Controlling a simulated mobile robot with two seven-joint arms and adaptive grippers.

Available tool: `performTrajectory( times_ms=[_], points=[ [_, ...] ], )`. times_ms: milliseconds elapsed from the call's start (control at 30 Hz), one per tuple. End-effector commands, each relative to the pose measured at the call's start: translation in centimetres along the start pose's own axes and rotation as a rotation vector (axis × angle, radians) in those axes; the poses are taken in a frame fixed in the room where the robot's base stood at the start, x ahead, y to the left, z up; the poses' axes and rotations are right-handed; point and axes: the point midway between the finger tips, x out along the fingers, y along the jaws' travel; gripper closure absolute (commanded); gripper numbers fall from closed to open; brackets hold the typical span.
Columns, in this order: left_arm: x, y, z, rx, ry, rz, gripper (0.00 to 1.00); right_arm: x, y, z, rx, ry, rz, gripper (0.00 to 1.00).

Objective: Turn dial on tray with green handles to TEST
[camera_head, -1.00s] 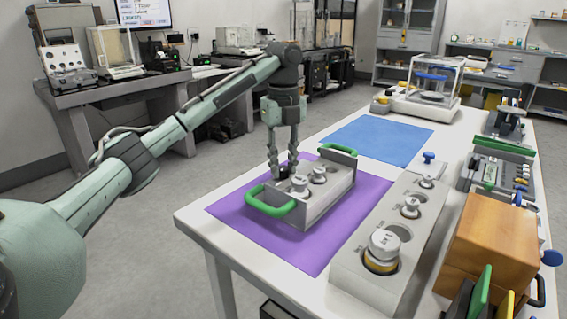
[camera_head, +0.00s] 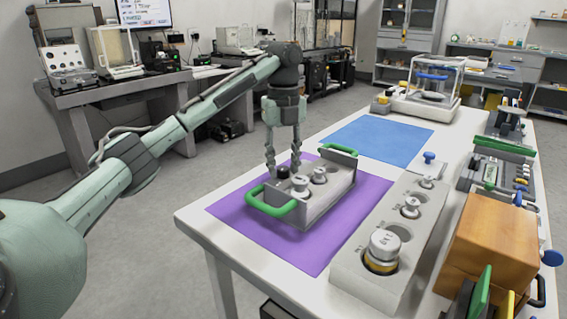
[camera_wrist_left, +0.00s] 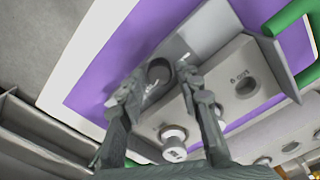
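The tray with green handles (camera_head: 318,207) sits on the purple mat (camera_head: 237,207), with metal weights (camera_head: 300,184) in it. Its black dial (camera_head: 283,172) is at the tray's far-left end. In the left wrist view the dial (camera_wrist_left: 159,70) is a dark round shape beside small lettering that I cannot read. My left gripper (camera_head: 283,167) points down over that end. Its fingers are apart, one on each side of the dial, with gaps showing. The left gripper (camera_wrist_left: 158,84) looks open and empty in the wrist view too. My right gripper is not in view.
A grey weight block (camera_head: 350,268) stands right of the mat, holding several weights. A blue mat (camera_head: 375,140) lies behind. A wooden box (camera_head: 490,240), tool racks and a glass-cased balance (camera_head: 425,95) line the white table's right and far sides.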

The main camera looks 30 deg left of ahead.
Motion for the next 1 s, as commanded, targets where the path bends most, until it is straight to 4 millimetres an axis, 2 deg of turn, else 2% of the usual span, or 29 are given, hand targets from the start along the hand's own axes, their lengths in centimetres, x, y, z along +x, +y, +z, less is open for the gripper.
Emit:
performTrajectory(
  times_ms=[267, 700, 800, 1000],
  points=[
    [-0.8, 0.0, 0.1, -0.002, -0.003, 0.0, 0.66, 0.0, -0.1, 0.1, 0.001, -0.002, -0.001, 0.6],
    [-8.7, 0.0, 0.1, -0.002, -0.004, -0.003, 0.66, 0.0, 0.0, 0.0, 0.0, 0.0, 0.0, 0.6],
    [-10.1, 0.0, 0.1, -0.002, -0.004, -0.002, 0.66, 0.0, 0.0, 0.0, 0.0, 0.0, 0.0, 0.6],
    [-11.7, 0.0, 0.0, 0.0, -0.001, -0.001, 0.66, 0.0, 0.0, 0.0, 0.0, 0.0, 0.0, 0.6]
  ],
)
